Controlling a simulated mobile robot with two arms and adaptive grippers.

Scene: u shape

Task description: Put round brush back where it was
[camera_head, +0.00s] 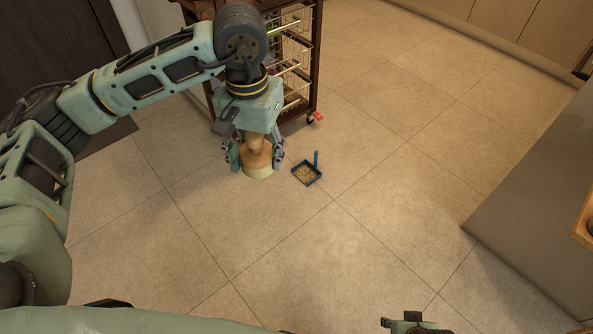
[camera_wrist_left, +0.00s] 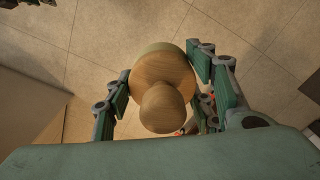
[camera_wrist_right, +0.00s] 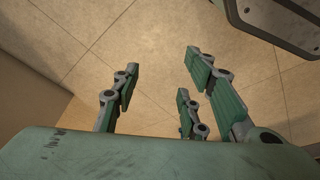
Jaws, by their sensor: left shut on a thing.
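The round brush (camera_head: 258,160) has a wooden knob and a wide round wooden body with a pale lower edge. My left gripper (camera_head: 256,158) is shut on it and holds it upright over the tiled floor; I cannot tell whether it touches the floor. In the left wrist view the brush (camera_wrist_left: 163,85) sits between the fingers (camera_wrist_left: 158,80), its knob toward the palm. My right gripper (camera_wrist_right: 160,85) is open and empty above bare floor. Its tip also shows at the bottom edge of the head view (camera_head: 415,323).
A small blue dustpan (camera_head: 307,173) with crumbs inside lies on the floor just right of the brush. A dark wheeled cart with wire baskets (camera_head: 292,55) stands behind. A grey cabinet (camera_head: 540,210) is at the right. The floor in the middle is clear.

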